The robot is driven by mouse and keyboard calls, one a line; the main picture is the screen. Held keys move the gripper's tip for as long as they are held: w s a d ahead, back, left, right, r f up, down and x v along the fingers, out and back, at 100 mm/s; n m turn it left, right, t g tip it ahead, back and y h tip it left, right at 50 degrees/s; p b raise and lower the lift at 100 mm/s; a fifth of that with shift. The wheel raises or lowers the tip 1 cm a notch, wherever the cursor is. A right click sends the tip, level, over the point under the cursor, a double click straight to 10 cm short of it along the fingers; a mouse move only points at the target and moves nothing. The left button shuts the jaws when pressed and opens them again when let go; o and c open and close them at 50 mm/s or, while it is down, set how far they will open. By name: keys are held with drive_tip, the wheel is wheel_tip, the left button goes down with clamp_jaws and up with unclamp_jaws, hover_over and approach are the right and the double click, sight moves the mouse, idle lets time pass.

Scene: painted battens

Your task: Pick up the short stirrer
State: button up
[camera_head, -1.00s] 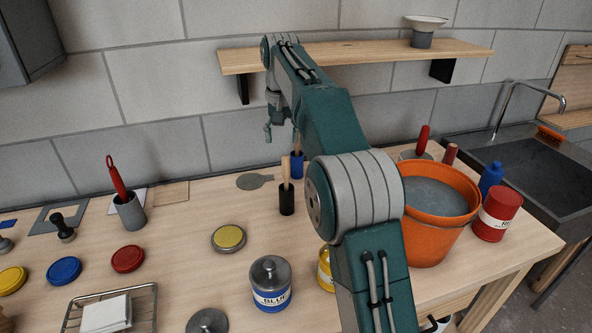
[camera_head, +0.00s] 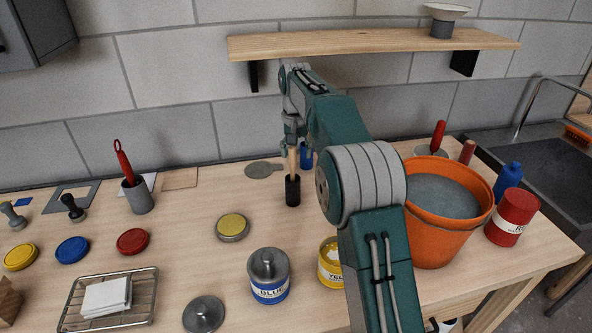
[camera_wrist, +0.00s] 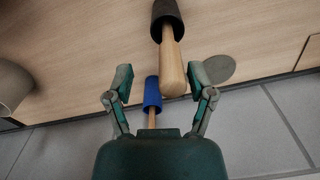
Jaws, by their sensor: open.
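Two wooden sticks stand in holders, and I cannot tell which is the short stirrer. One stick (camera_head: 292,160) is in a black holder (camera_head: 293,190). The other holder, blue (camera_head: 306,156), is behind it near the wall. In the wrist view, the first stick (camera_wrist: 172,65) rises from the black holder (camera_wrist: 166,18), its rounded end appearing between my open fingers. The blue holder (camera_wrist: 152,92) and its stick (camera_wrist: 152,121) show lower. My gripper (camera_wrist: 161,82) is empty, with space on both sides of the stick. In the head view my gripper (camera_head: 290,143) hangs over the black holder.
A grey paddle shape (camera_head: 265,170) lies left of the holders. An orange bucket (camera_head: 432,235), a blue tin (camera_head: 269,285) and a yellow tin (camera_head: 329,268) stand nearer. A wooden shelf (camera_head: 370,43) is on the wall above.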

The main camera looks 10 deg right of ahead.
sight(293, 167)
drive_tip(key=f, duration=0.1)
drive_tip(key=a+f, duration=0.1)
drive_tip(key=shift+f, duration=0.3)
drive_tip(key=shift+a+f, duration=0.25)
drive_tip(key=shift+a, duration=0.1)
drive_tip(key=shift+d, duration=0.55)
drive_tip(key=c, duration=1)
drive_tip(key=shift+o, duration=0.2)
drive_tip(key=shift+a, duration=0.15)
